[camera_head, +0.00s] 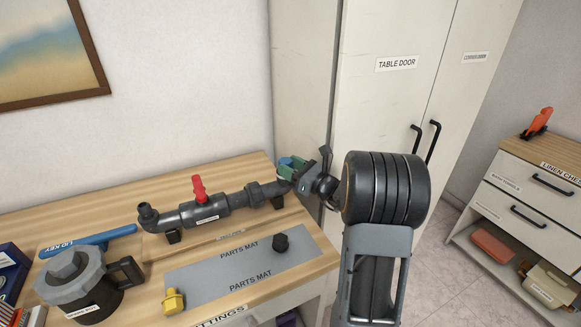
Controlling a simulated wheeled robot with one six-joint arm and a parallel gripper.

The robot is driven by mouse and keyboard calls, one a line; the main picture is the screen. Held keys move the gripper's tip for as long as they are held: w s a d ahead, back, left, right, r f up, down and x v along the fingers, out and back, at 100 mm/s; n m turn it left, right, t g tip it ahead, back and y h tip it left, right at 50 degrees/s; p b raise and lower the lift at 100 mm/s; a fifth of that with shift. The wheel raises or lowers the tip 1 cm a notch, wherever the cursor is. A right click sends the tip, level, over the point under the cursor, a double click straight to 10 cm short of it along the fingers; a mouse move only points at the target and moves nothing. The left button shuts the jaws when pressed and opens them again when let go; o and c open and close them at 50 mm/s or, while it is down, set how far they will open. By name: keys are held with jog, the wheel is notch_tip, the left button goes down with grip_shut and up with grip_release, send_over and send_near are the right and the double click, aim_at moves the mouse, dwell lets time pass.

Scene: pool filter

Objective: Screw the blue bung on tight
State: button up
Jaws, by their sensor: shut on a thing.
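A grey pipe run (236,200) with a red valve handle (198,188) lies along the table on dark supports. The blue-green bung (287,162) is small in view at the right end of the pipe, partly hidden by my gripper. My gripper (290,170) reaches in from the right and is shut on the bung. The bung is in line with the pipe end and looks to be at it. How far it is threaded on cannot be seen.
A grey parts mat (215,283) holds a black fitting (281,242) and a yellow fitting (173,300). A blue lid key (88,242) and a dark pot with a grey lid (80,285) are at left. A tall cupboard (385,95) stands behind my arm.

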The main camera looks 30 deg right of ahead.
jog(key=shift+r, duration=0.15)
jog(key=shift+r+p, duration=0.45)
jog(key=shift+f+b, duration=0.55)
jog(key=shift+f, duration=0.1)
dwell(1.7)
jog(key=shift+r+p, duration=0.35)
jog(key=shift+r, duration=0.2)
jog(key=shift+f+b, duration=0.7)
dwell(1.0)
jog(key=shift+r, duration=0.2)
jog(key=shift+r+p, duration=1.25)
jog(key=shift+r, duration=0.25)
jog(key=shift+f+b, duration=0.3)
jog(key=shift+b, duration=0.1)
dwell(0.7)
